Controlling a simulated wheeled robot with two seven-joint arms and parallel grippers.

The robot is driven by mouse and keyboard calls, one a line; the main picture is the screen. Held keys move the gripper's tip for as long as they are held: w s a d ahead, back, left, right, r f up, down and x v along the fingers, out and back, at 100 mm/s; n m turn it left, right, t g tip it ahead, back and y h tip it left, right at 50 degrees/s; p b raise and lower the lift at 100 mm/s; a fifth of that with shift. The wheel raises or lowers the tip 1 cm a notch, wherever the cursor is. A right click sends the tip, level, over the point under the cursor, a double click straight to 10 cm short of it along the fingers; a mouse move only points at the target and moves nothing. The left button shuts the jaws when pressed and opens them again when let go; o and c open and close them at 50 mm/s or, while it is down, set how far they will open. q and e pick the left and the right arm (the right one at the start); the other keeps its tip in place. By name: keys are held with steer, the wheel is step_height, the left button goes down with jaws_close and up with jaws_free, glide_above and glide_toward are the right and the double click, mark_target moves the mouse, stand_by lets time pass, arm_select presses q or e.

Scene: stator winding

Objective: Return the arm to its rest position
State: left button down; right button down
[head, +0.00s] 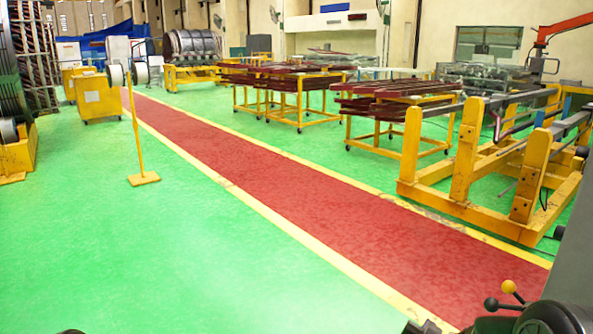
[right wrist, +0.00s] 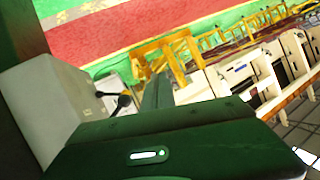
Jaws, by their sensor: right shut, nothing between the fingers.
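My right gripper (right wrist: 160,82) shows in the right wrist view as a narrow dark pair of fingers, pressed together with nothing between them. It rises beyond the broad dark green body of my wrist, and no object is in its grip. Its tips point toward the yellow frames and red aisle in the background. In the head view neither gripper can be made out. A small dark shape at the bottom left edge is too cut off to identify.
Levers with yellow and black knobs (head: 509,288) stand at the head view's bottom right. A pale box (right wrist: 50,95) is close left of my right gripper. Yellow frames (head: 530,175) stand beyond the red aisle (head: 300,205). Green floor (head: 130,250) is open at left.

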steer(key=s+a+f+n+g+y+p, duration=0.1)
steer(key=s+a+f+n+g+y, duration=0.25)
steer(key=s+a+f, duration=0.45)
steer(key=s+a+f+n+g+y+p, duration=0.2)
steer(key=s+a+f+y, duration=0.3)
steer(key=a+f, duration=0.45)
steer(key=s+a+f+g+y+p, duration=0.1)
steer(key=s+a, duration=0.2)
steer(key=s, duration=0.3)
steer(key=s+a+f+n+g+p, duration=0.1)
steer(key=s+a+g, duration=0.1)
steer(key=s+a, duration=0.2)
steer(key=s+a+f+n+g+y+p, duration=0.1)
steer(key=s+a+f+g, duration=0.1)
steer(key=s, duration=0.8)
steer(key=shift+a+y, duration=0.35)
steer(key=shift+a, duration=0.5)
steer(key=shift+g, duration=0.25)
